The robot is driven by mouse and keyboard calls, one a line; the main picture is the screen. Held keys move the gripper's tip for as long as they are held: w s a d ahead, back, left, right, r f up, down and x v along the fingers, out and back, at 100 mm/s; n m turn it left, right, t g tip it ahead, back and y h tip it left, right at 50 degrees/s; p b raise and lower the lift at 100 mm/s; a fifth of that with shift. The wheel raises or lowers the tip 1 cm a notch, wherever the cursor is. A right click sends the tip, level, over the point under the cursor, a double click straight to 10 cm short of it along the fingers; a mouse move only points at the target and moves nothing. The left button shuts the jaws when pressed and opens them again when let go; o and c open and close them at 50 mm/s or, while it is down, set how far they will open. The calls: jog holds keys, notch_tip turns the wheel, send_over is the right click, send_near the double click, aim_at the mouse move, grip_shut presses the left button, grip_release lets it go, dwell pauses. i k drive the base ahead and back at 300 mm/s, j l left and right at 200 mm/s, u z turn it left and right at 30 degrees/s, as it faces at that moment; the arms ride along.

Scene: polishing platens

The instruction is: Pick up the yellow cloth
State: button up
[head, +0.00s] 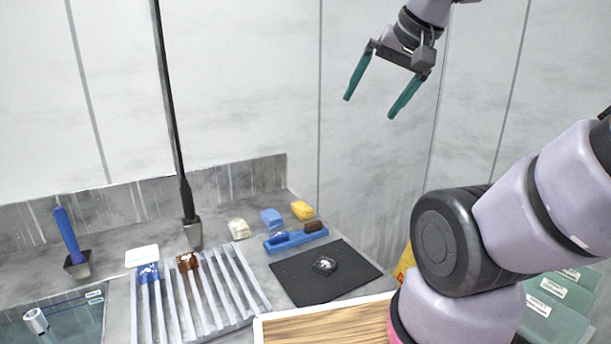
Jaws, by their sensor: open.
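A small yellow cloth (302,210), folded into a block, lies on the grey counter near its back right corner. A blue cloth (271,218) and a cream cloth (238,228) lie to its left, in a row with it. My gripper (375,104) is raised in front of the wall panels, well above the counter and up to the right of the yellow cloth. Its two green fingers are spread apart with nothing between them. The yellow cloth is in full view, and my gripper is not touching it.
Just in front of the cloths is a blue tray (279,247) with small blocks. A black mat (291,284) bears a small dark shiny object (324,265). A ribbed grey rack (228,302) and a tall black pole (171,110) stand left. A wooden board (330,326) is at the front.

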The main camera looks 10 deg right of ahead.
aim_at(303, 211)
jog(key=i+l+u, duration=0.1)
jog(key=l+u, duration=0.4)
jog(key=l, duration=0.15)
jog(key=l+u, duration=0.5)
jog(key=l, duration=0.15)
